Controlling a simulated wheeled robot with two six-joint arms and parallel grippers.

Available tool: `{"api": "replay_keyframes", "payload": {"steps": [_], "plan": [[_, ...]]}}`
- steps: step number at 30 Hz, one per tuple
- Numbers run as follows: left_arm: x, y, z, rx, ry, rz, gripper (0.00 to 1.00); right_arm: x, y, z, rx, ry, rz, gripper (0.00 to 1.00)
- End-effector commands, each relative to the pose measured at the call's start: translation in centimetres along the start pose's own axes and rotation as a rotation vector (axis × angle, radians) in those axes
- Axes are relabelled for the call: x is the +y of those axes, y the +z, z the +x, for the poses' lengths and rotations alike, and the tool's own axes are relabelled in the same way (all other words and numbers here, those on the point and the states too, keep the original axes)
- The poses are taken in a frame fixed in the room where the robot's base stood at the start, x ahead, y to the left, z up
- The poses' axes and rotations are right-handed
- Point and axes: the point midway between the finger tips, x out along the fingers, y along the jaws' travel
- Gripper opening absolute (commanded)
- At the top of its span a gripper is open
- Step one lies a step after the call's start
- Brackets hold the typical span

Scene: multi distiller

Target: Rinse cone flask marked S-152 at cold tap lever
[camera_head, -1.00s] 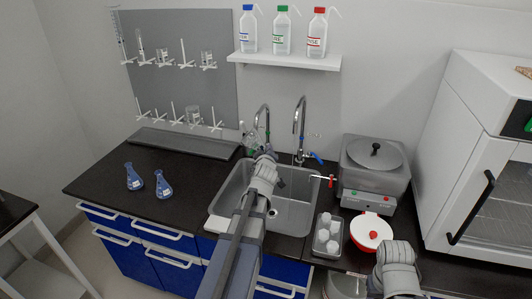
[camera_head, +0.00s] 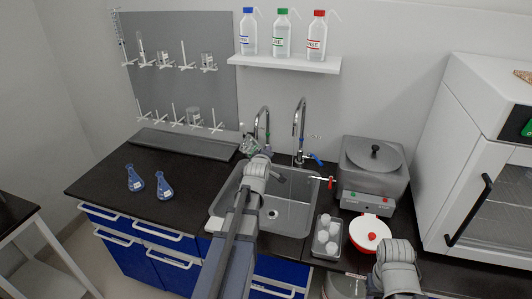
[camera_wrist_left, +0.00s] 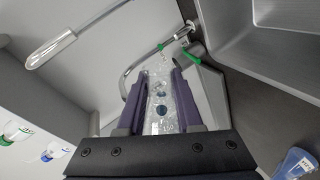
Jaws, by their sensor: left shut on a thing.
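My left gripper (camera_wrist_left: 159,98) is shut on a clear glass cone flask (camera_wrist_left: 161,78). In the head view the flask (camera_head: 249,146) is tilted at the back left of the sink, beside the left tap (camera_head: 267,122). Any S-152 marking is too small to read. The right tap (camera_head: 299,125) has a blue lever (camera_head: 315,158), which I take for the cold one. A thin vertical line, apparently running water, drops from it into the sink (camera_head: 215,222). A red lever (camera_head: 330,181) is at the sink's right. My right arm shows at lower right, its fingers hidden.
Two blue flasks (camera_head: 135,180) (camera_head: 164,188) stand on the counter at left. A tray of white-topped items (camera_head: 327,235), a red-rimmed round container (camera_head: 369,234) and a steel bath (camera_head: 375,168) are right of the sink. Wash bottles (camera_head: 282,35) sit on a shelf above.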

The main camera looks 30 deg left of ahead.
Motion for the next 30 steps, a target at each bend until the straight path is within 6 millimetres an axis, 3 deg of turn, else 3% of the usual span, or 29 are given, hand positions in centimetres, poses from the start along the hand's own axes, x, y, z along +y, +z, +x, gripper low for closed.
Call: {"api": "replay_keyframes", "payload": {"steps": [14, 24, 30], "plan": [[0.0, -0.08, 0.02, -0.064, -0.001, -0.156, 0.0, 0.04, 0.03, -0.46, 0.0, 0.0, 0.0, 0.46], [-0.08, -0.11, 0.08, -0.191, 0.0, -0.466, 0.0, 0.05, 0.03, -0.56, 0.0, 0.0, 0.0, 0.46], [-0.02, -0.02, 0.02, -0.226, 0.0, -0.547, 0.0, 0.05, 0.03, -0.48, 0.0, 0.0, 0.0, 0.46]]}}
